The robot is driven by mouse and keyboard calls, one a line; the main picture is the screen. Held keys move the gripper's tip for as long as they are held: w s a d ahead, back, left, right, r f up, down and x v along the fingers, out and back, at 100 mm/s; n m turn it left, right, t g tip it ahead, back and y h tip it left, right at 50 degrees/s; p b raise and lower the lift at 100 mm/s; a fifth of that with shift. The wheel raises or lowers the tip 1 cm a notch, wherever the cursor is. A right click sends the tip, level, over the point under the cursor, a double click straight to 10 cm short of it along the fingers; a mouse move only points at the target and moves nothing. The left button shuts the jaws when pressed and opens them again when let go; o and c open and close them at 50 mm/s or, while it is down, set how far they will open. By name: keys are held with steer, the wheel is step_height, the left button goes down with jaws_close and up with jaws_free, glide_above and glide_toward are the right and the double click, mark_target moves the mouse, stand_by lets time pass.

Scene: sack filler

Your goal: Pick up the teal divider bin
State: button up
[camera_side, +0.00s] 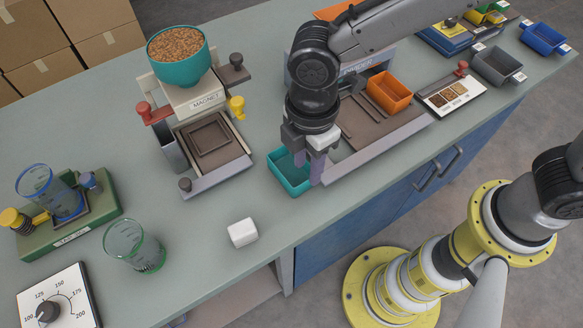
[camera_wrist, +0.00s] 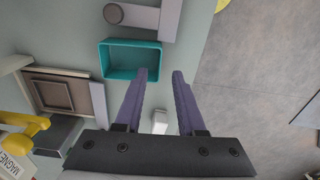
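The teal divider bin (camera_side: 283,177) is a small open rectangular box, empty, on the grey-green counter near its front edge. In the wrist view the bin (camera_wrist: 128,62) lies just left of the space between my fingers. My gripper (camera_side: 309,170) points down at the bin's right side, its two purple fingers apart. In the wrist view my gripper (camera_wrist: 160,73) is open and empty, and the left fingertip overlaps the bin's right wall. I cannot tell whether it touches the wall or only hovers over it. My gripper hides part of the bin in the side view.
A magnet station with a grain-filled teal bowl (camera_side: 179,57) stands at the left. A brown-topped station with an orange bin (camera_side: 389,92) stands close at the right. A white block (camera_side: 242,232) lies in front, left of the bin. Grey (camera_side: 497,66) and blue bins (camera_side: 543,38) stand far right.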

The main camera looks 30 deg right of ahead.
mark_target(305, 182)
steer(key=shift+f, duration=3.05)
steer(key=shift+a, duration=0.1)
jaws_close()
